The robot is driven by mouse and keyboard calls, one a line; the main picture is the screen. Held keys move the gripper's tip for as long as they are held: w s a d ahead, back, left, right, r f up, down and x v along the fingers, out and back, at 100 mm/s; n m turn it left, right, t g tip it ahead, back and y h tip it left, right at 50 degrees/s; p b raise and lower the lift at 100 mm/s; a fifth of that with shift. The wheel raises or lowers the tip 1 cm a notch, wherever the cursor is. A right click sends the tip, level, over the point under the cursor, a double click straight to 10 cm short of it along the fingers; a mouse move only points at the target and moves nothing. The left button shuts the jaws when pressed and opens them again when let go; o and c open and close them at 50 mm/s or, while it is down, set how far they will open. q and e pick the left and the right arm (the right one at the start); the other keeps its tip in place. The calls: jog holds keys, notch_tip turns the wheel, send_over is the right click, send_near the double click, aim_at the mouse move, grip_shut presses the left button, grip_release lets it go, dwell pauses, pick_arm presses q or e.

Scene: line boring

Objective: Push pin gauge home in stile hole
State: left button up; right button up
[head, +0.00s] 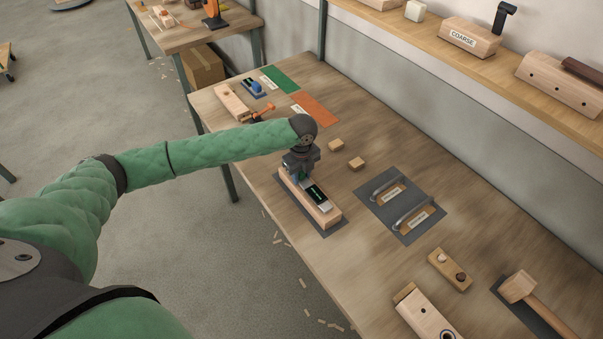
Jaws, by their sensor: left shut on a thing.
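The pale wooden stile (325,214) lies lengthwise on a dark mat near the front edge of the bench. A dark gauge body with a small lit green display (315,193) lies along the top of the stile. My left gripper (294,176) points down at the far end of the stile and is shut on the pin gauge there. The gripper hides most of what it holds, and the stile hole under it is hidden. I cannot tell how deep the pin sits. My right gripper is out of view.
Two small wood blocks (357,163) lie right of the gripper. A dark mat with two metal handles (419,219) is further right. A mallet (520,287) and another bored block (425,318) are at the lower right. An orange clamp (262,112) lies behind my arm.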

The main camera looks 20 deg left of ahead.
pick_arm(q)
jog(key=o, duration=1)
jog(key=shift+f, duration=0.1)
jog(key=shift+o, duration=0.8)
jog(key=shift+r+p, duration=1.2)
jog(key=shift+r, duration=2.8)
